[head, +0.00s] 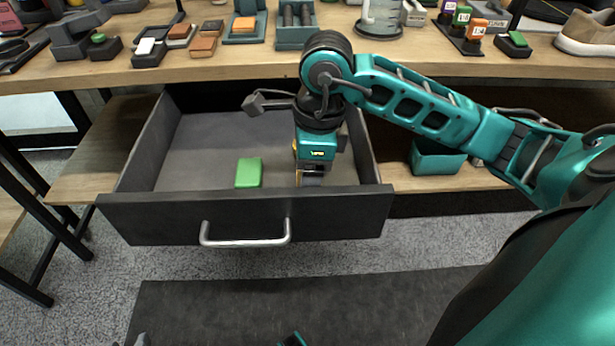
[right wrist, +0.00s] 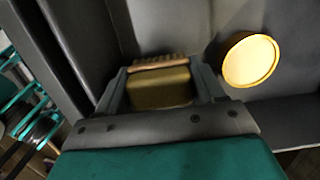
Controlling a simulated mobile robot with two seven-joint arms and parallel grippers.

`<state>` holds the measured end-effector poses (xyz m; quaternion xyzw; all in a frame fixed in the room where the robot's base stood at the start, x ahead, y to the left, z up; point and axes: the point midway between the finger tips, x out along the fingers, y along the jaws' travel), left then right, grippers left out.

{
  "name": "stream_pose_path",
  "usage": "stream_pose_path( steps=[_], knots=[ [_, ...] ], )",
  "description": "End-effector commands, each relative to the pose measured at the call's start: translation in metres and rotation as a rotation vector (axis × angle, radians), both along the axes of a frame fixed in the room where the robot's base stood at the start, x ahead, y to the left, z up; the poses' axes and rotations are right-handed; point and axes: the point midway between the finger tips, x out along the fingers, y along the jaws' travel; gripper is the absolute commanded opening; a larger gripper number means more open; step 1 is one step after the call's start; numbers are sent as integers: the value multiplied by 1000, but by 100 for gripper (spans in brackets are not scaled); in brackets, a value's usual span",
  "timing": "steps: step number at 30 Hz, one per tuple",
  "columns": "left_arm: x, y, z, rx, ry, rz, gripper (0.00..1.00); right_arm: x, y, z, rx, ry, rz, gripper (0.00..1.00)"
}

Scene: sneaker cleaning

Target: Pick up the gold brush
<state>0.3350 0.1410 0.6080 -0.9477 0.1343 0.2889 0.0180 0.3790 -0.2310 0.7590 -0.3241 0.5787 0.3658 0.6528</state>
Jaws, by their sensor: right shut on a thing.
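The gold brush (right wrist: 158,90) is a gold block with a tan bristle edge. In the right wrist view it sits between the two fingers of my right gripper (right wrist: 160,80), which is shut on it. In the head view my right gripper (head: 312,178) points down inside the right part of the open drawer (head: 150,218), close behind its front panel. The brush is mostly hidden there by the gripper and the panel. I cannot tell whether it touches the drawer floor.
A green block (head: 248,172) lies in the drawer, left of my right gripper. A round yellow lid or tin (right wrist: 250,60) shows beside the brush in the wrist view. The wooden tabletop (head: 250,66) above holds several blocks and holders. The drawer's left half is mostly clear.

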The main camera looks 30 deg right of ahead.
Motion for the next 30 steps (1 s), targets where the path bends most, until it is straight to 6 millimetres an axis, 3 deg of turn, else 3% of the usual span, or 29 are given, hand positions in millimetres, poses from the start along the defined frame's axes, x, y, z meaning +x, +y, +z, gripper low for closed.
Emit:
stream_pose_path(
  steps=[18, 24, 30],
  knots=[
    [-7, 9, 27, 20, 4, 8, 43, 1, -1, 143, -1, -6, -2, 38],
    [-6, 9, 37, 19, 2, 8, 43, 1, 0, 167, 0, -2, -1, 38],
    [-6, 9, 39, 18, 1, 8, 43, 0, 0, 173, 0, 0, -1, 38]
  ],
)
